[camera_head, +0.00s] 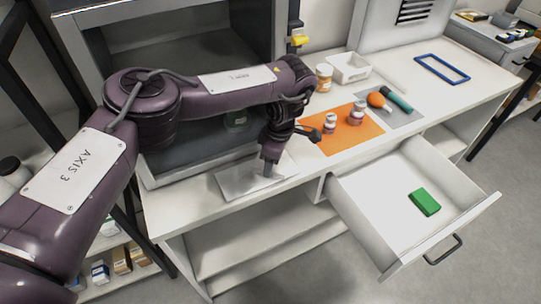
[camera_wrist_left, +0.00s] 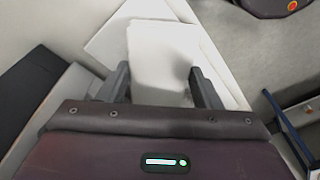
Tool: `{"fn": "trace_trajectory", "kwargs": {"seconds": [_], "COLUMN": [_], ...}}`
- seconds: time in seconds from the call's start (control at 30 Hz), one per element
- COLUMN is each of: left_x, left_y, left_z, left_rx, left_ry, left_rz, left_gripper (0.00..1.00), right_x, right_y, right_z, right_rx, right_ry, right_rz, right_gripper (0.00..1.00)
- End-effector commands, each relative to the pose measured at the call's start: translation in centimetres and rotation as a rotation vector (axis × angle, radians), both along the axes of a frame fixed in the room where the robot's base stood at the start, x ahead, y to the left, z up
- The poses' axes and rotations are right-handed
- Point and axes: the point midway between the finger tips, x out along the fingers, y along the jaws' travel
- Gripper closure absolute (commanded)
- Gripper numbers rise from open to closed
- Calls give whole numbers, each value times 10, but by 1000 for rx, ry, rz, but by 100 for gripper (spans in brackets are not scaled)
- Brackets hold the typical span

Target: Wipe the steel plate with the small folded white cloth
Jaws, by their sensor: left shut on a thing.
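The steel plate (camera_head: 236,184) lies flat near the front edge of the white counter, left of the open drawer. My left gripper (camera_head: 270,170) points down over the right part of the plate. In the left wrist view, the gripper (camera_wrist_left: 163,88) is shut on the white folded cloth (camera_wrist_left: 165,50), which sticks out between the two fingers. A pale flat surface shows behind the cloth there. I cannot tell whether the cloth touches the plate. My right gripper is in neither view.
An open drawer (camera_head: 365,212) with a green block (camera_head: 425,202) juts out at right. An orange mat (camera_head: 343,141) holds two small jars. A grey mat (camera_head: 404,117) holds an orange ball and a teal-handled item. A white tray (camera_head: 349,68) and blue frame (camera_head: 442,68) lie behind.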

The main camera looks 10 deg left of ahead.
Motion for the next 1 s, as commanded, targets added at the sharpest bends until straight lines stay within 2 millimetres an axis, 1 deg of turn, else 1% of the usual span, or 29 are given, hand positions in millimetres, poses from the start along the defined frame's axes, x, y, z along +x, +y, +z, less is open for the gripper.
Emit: {"fn": "trace_trajectory", "kwargs": {"seconds": [0.03,0.2,0.4,0.67,0.83,1.0], "left_x": [9,2,-8,-15,-25,-32], "left_y": [-6,7,22,30,43,53], "left_z": [11,15,12,8,7,4], "left_rx": [-22,-22,-20,-17,-16,-16], "left_ry": [-33,-30,-27,-21,-19,-19], "left_rz": [-7,-2,2,1,2,1], "left_gripper": [60,60,60,60,60,60], "right_x": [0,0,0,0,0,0], "right_y": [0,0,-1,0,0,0], "right_z": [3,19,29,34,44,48], "right_rx": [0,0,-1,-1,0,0], "right_ry": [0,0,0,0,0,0], "right_rz": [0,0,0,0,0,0], "right_gripper": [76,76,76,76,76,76]}}
